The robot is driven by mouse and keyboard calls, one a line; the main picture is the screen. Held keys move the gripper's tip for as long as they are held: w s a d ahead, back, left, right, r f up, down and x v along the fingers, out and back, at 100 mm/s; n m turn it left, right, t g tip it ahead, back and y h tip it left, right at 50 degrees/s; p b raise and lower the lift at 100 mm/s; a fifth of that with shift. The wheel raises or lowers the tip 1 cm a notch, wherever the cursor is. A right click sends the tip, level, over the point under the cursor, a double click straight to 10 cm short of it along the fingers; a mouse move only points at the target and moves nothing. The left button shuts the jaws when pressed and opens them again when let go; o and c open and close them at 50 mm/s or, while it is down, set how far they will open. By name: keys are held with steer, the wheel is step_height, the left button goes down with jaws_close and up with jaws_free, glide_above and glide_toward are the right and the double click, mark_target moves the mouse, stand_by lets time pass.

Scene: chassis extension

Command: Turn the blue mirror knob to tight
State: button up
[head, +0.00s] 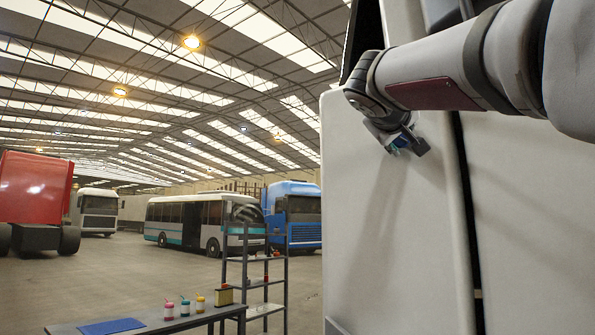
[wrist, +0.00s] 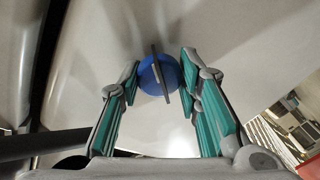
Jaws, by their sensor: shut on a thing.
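The blue mirror knob (wrist: 148,78) is round and set against a pale vehicle panel. A thin dark bar crosses its face, nearly upright in the wrist view, with its top leaning slightly left. My gripper (wrist: 161,68) is shut on the knob, with one teal-padded finger at its left side and one at its right. In the head view my gripper (head: 403,144) is at the upper part of the pale panel (head: 390,240). The knob is hard to make out there, small and mostly hidden by my gripper.
A dark vertical gap (head: 466,220) separates the panel from another pale panel on the right. A low table (head: 150,324) with several small bottles and a blue mat stands at lower left, beside a shelf rack (head: 265,282). A bus and trucks are parked further back.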

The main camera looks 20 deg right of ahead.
steer(key=m+b, duration=0.2)
steer(key=b, duration=0.1)
steer(key=m+b, duration=0.1)
steer(key=b, duration=0.1)
steer(key=shift+w+f, duration=0.25)
steer(key=shift+f, duration=0.05)
steer(key=m+b, duration=0.3)
steer(key=b, duration=0.1)
steer(key=shift+m+h+b, duration=0.3)
steer(key=shift+h+b, duration=0.1)
steer(key=m+b, duration=0.2)
steer(key=m, duration=0.1)
steer(key=shift+s+h+b, duration=0.1)
steer(key=shift+h+b, duration=0.2)
steer(key=m+b, duration=0.2)
steer(key=m, duration=0.2)
steer(key=shift+r+h, duration=0.1)
steer(key=shift+h, duration=0.3)
steer(key=m, duration=0.3)
steer(key=m+g+b, duration=0.1)
steer(key=m, duration=0.3)
steer(key=shift+s+r+h, duration=0.1)
steer(key=shift+h, duration=0.3)
steer(key=m+g, duration=0.1)
steer(key=m, duration=0.3)
steer(key=shift+m+g+h, duration=0.3)
steer(key=shift+m+g, duration=0.1)
steer(key=shift+m, duration=1.9)
